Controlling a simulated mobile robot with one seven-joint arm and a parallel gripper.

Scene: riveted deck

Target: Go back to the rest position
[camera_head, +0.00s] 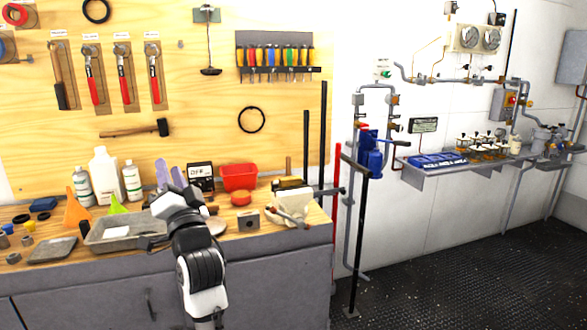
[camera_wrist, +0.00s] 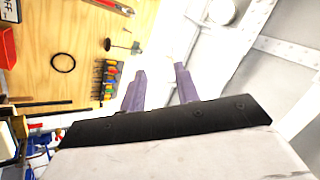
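My arm rises in the head view from the bottom edge, in front of the workbench (camera_head: 270,262). My gripper (camera_head: 169,170) is over the back of the bench top, its two purple fingers pointing up. In the wrist view my gripper (camera_wrist: 160,78) shows both fingers apart with nothing between them, so it is open and empty. My arm hides part of the bench top and part of a grey metal tray (camera_head: 100,240).
White bottles (camera_head: 104,177), a red bin (camera_head: 240,177) and a vise-like tool (camera_head: 290,208) crowd the bench. Tools hang on the wooden pegboard (camera_head: 210,110) behind. Upright poles (camera_head: 358,240) stand right of the bench. The dark deck floor (camera_head: 465,275) is open at right.

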